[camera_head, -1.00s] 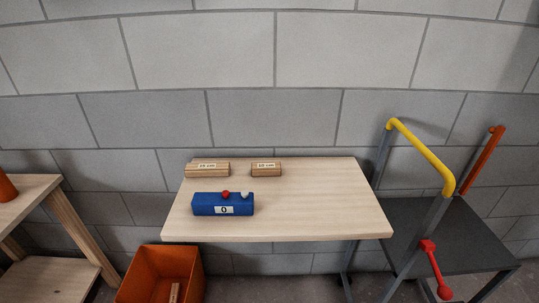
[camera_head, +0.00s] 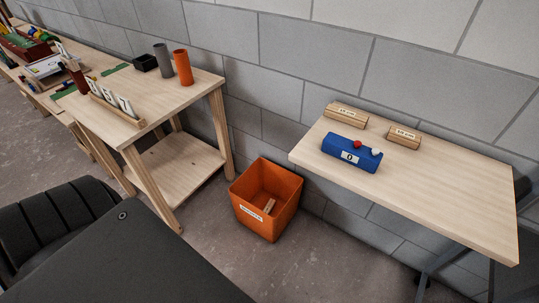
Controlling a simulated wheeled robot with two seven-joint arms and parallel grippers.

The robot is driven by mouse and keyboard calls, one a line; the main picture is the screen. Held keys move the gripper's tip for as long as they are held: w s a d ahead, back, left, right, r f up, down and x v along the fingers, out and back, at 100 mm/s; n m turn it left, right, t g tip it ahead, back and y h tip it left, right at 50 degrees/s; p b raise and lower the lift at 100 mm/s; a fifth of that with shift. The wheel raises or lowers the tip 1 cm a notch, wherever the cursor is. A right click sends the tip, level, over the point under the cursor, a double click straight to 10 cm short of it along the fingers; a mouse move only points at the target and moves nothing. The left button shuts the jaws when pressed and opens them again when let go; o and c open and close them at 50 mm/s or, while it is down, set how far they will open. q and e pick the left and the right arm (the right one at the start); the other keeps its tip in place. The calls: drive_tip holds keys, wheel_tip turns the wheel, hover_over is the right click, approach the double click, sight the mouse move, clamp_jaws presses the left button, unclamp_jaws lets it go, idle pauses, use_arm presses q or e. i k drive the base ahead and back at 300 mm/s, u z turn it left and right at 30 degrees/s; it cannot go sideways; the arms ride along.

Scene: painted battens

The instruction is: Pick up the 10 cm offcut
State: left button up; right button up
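Two wooden offcuts with white labels lie at the back of the light wooden table on the right. The left offcut (camera_head: 346,115) is longer and the right offcut (camera_head: 404,137) is shorter. Their labels end in "cm", but the numbers are too small to read surely. A further small pale piece with a label (camera_head: 269,206) lies inside the orange bin; its writing is not legible. Neither of my grippers shows in this view.
The light wooden table (camera_head: 450,195) also bears a blue box (camera_head: 340,158) marked 0, with red and white knobs. The orange bin (camera_head: 250,176) stands on the floor left of it. A wooden workbench (camera_head: 190,95) with cylinders stands further left. The table's right part is bare.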

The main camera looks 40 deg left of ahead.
sight(395, 135)
drive_tip(key=k, duration=1.2)
drive_tip(key=z, duration=0.55)
drive_tip(key=i, duration=1)
drive_tip(key=u, duration=0.6)
